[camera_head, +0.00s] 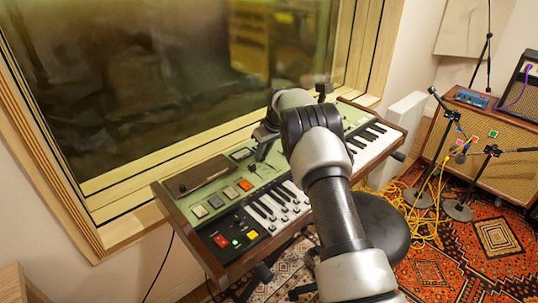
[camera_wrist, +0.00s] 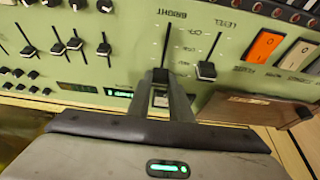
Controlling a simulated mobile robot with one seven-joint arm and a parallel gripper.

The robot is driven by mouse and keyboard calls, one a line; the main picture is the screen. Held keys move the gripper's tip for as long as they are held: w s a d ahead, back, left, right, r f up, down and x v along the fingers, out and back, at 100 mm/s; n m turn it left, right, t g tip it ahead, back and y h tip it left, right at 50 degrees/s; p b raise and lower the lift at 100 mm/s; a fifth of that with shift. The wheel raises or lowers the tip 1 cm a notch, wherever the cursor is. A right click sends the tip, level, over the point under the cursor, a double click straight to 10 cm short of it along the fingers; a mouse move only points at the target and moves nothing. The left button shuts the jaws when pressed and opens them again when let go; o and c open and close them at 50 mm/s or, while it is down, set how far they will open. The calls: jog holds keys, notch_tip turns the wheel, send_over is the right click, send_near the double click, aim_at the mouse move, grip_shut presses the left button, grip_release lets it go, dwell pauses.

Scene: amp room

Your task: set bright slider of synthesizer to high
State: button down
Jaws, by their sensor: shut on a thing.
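The green synthesizer (camera_head: 225,205) with wooden ends stands in front of the window. In the wrist view its panel (camera_wrist: 125,30) fills the upper part. The bright slider (camera_wrist: 160,76) has a dark cap at the lower end of its visible slot, under the "BRIGHT" label. My gripper (camera_wrist: 161,92) is shut on this cap, with its fingers at the cap from below in the picture. In the head view my gripper (camera_head: 264,143) is at the back of the panel. The slider itself cannot be made out there.
The level slider (camera_wrist: 206,71) is close on the right, with an orange switch (camera_wrist: 265,46) beyond. Several other sliders (camera_wrist: 74,44) are on the left. A dark stool (camera_head: 380,225) stands in front of the keyboard. Microphone stands (camera_head: 457,209) and cables are at the right.

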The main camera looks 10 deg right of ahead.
jog(key=shift+w+a+r, duration=0.1)
jog(key=shift+w+r, duration=0.05)
jog(key=shift+w, duration=0.05)
jog(key=c, duration=1.6)
grip_release()
jog(key=p+v, duration=0.1)
jog(key=v, duration=1.6)
jog(key=shift+s+p, duration=0.2)
jog(key=shift+p, duration=0.2)
